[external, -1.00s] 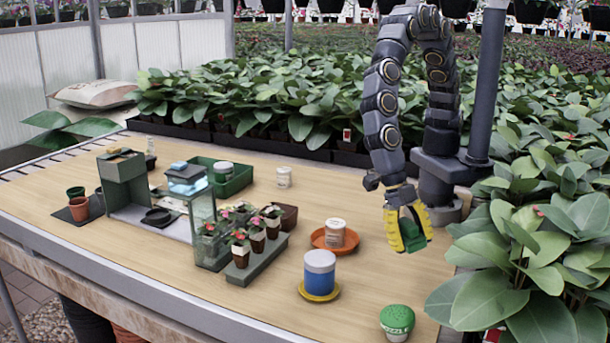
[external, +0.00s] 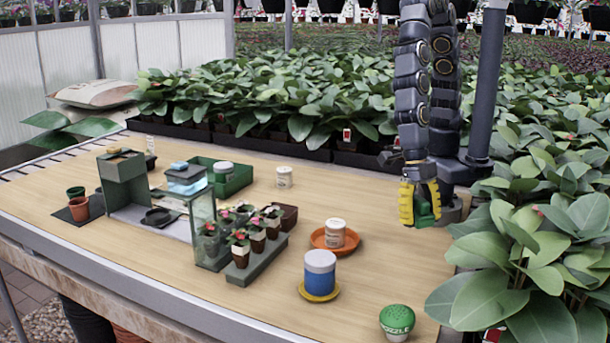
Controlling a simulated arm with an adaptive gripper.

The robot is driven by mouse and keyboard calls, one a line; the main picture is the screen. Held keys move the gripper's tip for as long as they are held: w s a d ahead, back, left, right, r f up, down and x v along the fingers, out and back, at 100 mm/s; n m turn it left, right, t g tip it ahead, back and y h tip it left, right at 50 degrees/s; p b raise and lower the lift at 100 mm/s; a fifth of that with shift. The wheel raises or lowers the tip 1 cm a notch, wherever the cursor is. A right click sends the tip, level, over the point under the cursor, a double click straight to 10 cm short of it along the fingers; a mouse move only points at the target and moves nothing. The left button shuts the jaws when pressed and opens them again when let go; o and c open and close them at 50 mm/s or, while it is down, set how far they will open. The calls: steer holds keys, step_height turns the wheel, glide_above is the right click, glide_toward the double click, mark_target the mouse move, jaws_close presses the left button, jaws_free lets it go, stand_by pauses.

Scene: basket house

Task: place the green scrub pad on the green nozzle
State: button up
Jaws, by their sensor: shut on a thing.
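My gripper (external: 419,204), with yellow fingers, is shut on the green scrub pad (external: 425,209) at the right of the table. It holds the pad in the air, near my base. The green nozzle (external: 397,321) is a round green piece with white lettering, at the table's front right edge. The gripper and pad are well behind it and apart from it. The pad is partly hidden by the fingers.
A blue and white jar (external: 319,273) stands on a yellow saucer, left of the nozzle. A white jar (external: 335,232) sits on an orange saucer (external: 352,244). Potted flowers (external: 257,235) stand in the middle. Large leafy plants (external: 540,250) crowd the right edge.

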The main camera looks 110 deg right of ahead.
steer(key=w+a+f, duration=0.3)
steer(key=w+a, duration=0.1)
glide_above(403, 316)
steer(key=d, duration=0.2)
steer(key=f, duration=0.4)
steer(key=shift+s+a+f, duration=0.1)
steer(key=shift+s+a, duration=0.15)
steer(key=shift+s, duration=0.1)
steer(key=shift+w+a+f, duration=0.2)
steer(key=shift+a+f, duration=0.05)
steer(key=shift+f, duration=0.2)
steer(key=shift+w+a+f, duration=0.2)
steer(key=shift+a+f, duration=0.05)
steer(key=shift+f, duration=1.55)
steer(key=shift+f, duration=0.1)
steer(key=o, duration=1)
